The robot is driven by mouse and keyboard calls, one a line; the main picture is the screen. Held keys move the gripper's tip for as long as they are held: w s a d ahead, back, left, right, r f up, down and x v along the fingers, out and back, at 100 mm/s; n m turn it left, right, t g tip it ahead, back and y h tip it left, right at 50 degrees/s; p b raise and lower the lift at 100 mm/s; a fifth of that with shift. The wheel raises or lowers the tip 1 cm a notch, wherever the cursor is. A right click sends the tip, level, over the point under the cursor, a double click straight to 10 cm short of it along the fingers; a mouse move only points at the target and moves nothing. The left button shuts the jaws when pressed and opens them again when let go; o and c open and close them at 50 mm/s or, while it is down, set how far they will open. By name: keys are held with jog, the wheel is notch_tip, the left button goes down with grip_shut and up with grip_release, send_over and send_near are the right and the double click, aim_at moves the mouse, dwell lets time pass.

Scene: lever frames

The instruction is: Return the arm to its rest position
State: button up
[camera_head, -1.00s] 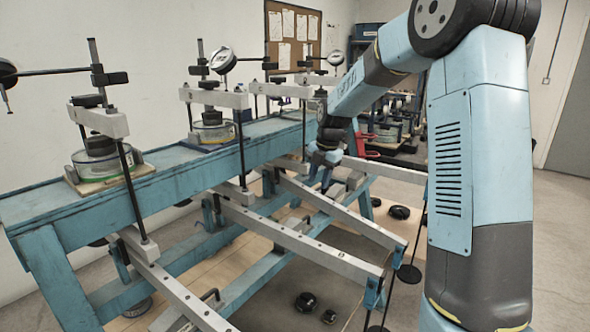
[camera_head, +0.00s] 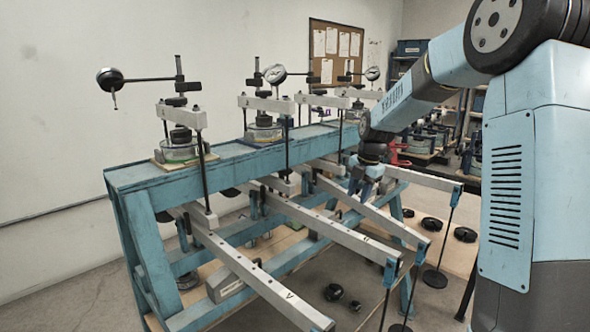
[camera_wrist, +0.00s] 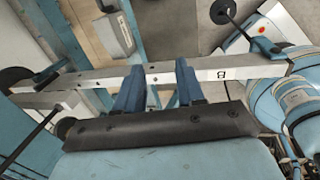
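My light-blue arm comes in from the right in the head view. My gripper (camera_head: 362,190) points down among the lever beams of the blue frame. In the wrist view my gripper (camera_wrist: 159,76) shows two blue fingers set apart, with no object held between them. A pale lever beam (camera_wrist: 222,75) marked with a figure runs across the picture at the fingertips. I cannot tell whether the fingers touch it. The lever beam marked V (camera_head: 268,283) is nearer in the head view, clear of the gripper.
The blue bench frame (camera_head: 130,180) carries several round cells with dial gauges (camera_head: 275,74). Hangers hang from the beam ends near my arm. Open floor (camera_head: 60,285) shows at the left front.

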jog(key=s+d+r+m+t+h, duration=0.1)
jog(key=s+r+m, duration=0.55)
jog(key=s, duration=0.25)
jog(key=s+d+r+m+t+h, duration=0.1)
jog(key=s+r+m, duration=0.5)
jog(key=s, duration=0.4)
jog(key=s+d+f+m+t, duration=0.1)
jog(key=s+d+m+t, duration=0.1)
jog(key=s+m, duration=1.2)
jog(key=s, duration=0.4)
jog(key=shift+s+d+f+y, duration=0.15)
jog(key=shift+s+f+y, duration=0.05)
jog(key=shift+y, duration=0.1)
